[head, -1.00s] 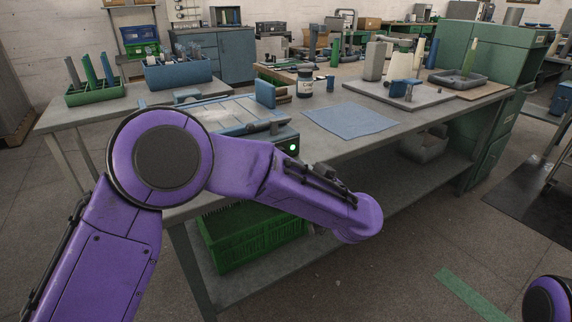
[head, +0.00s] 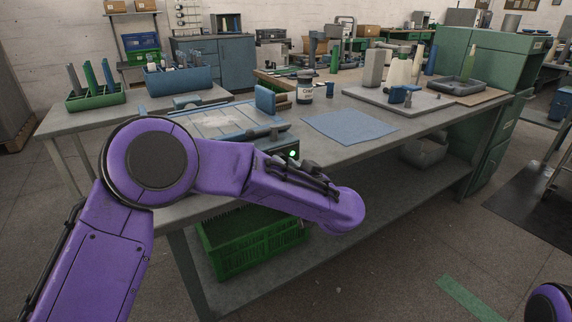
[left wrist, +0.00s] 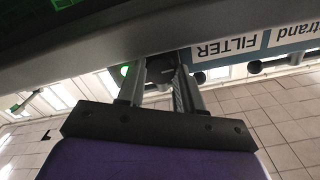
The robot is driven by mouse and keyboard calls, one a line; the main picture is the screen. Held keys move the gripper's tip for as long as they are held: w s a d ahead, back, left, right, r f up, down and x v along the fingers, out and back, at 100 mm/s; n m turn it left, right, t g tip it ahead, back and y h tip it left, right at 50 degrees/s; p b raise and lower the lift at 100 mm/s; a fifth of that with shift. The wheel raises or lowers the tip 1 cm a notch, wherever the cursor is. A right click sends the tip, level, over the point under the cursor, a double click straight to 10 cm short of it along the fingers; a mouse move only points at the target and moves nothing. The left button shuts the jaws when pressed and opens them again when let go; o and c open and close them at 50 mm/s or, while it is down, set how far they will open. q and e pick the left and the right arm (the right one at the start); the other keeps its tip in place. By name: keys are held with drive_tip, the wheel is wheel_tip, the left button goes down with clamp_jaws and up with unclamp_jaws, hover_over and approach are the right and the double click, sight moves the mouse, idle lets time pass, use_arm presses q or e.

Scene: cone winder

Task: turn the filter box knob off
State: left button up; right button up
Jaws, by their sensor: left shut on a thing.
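The knob's pointer and setting cannot be made out. A green light (left wrist: 124,70) glows beside the fingers. In the head view a green light (head: 293,154) is lit on the front of the bench unit, just behind my left forearm. The forearm hides the knob and gripper there. My right gripper is out of view.
The bench (head: 240,171) carries a blue cloth (head: 350,126), a labelled jar (head: 305,90) and a grey tray (head: 398,100). A green crate (head: 250,245) stands on the lower shelf. Dark round parts (left wrist: 255,67) lie near the label. The floor in front is clear.

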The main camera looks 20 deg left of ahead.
use_arm(q)
drive_tip(key=shift+r+n+p, duration=0.2)
drive_tip(key=shift+n+p, duration=0.6)
drive_tip(key=shift+p, duration=0.2)
drive_tip(key=shift+n+p, duration=0.6)
drive_tip(key=shift+n, duration=0.1)
drive_tip(key=shift+f+n+p, duration=0.15)
drive_tip(key=shift+n+p, duration=0.7)
drive_tip(key=shift+n, duration=1.05)
drive_tip(key=o, duration=0.8)
drive_tip(key=shift+c, duration=0.2)
drive_tip(key=v, duration=1)
drive_tip(key=shift+s+d+p, duration=0.25)
drive_tip(key=shift+p, duration=0.05)
